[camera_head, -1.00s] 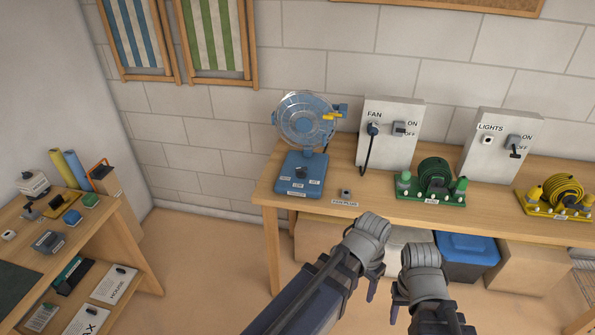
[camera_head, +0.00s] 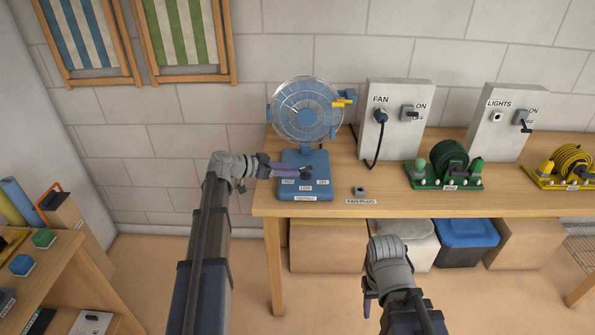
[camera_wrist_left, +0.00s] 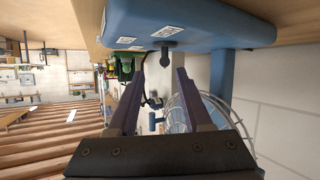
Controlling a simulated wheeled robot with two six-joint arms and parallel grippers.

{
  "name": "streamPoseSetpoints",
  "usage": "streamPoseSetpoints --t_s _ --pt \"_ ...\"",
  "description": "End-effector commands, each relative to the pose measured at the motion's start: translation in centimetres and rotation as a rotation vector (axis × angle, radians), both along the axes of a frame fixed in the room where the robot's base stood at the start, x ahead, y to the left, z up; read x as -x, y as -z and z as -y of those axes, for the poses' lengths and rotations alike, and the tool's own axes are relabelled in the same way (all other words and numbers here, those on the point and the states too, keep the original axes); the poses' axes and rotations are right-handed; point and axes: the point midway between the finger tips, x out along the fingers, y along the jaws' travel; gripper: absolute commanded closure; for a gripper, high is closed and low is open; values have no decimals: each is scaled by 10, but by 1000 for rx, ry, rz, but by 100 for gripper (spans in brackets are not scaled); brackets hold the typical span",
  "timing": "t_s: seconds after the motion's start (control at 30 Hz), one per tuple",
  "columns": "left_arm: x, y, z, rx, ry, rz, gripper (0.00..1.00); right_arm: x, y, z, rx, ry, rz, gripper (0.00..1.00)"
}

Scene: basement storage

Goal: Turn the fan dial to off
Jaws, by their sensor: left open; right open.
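The blue fan (camera_head: 304,110) stands on the left part of the workbench, with its round clear cage above a blue base (camera_head: 310,189). The small dark dial (camera_wrist_left: 167,52) is on the base among white labels; I cannot read its setting. My left gripper (camera_head: 291,171) reaches in from the left over the base, its purple fingers partly covering the dial area. In the left wrist view the fingers (camera_wrist_left: 160,75) are apart, with the dial just beyond the tips and between them, not gripped. My right gripper (camera_head: 369,294) hangs empty in front of the bench.
The FAN switch box (camera_head: 394,120) with a plugged black cable stands right of the fan. A small plug block (camera_head: 359,190) lies on the bench (camera_head: 400,206). Green (camera_head: 447,165) and yellow (camera_head: 570,168) cable reels and the LIGHTS box (camera_head: 497,125) are further right.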

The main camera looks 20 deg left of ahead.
Motion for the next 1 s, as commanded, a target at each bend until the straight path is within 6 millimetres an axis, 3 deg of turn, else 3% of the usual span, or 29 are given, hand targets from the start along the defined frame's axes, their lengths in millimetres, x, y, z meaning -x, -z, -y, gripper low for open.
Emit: streamPoseSetpoints --t_s 0.27,0.7,1.0 --pt "-5 0 -4 2 -6 21 50 0 4 0 0 0 0 50" --pt "-45 25 36 1 -5 19 50 0 28 0 0 0 0 50" --pt "-53 28 46 2 -6 18 50 0 31 0 0 0 0 50"
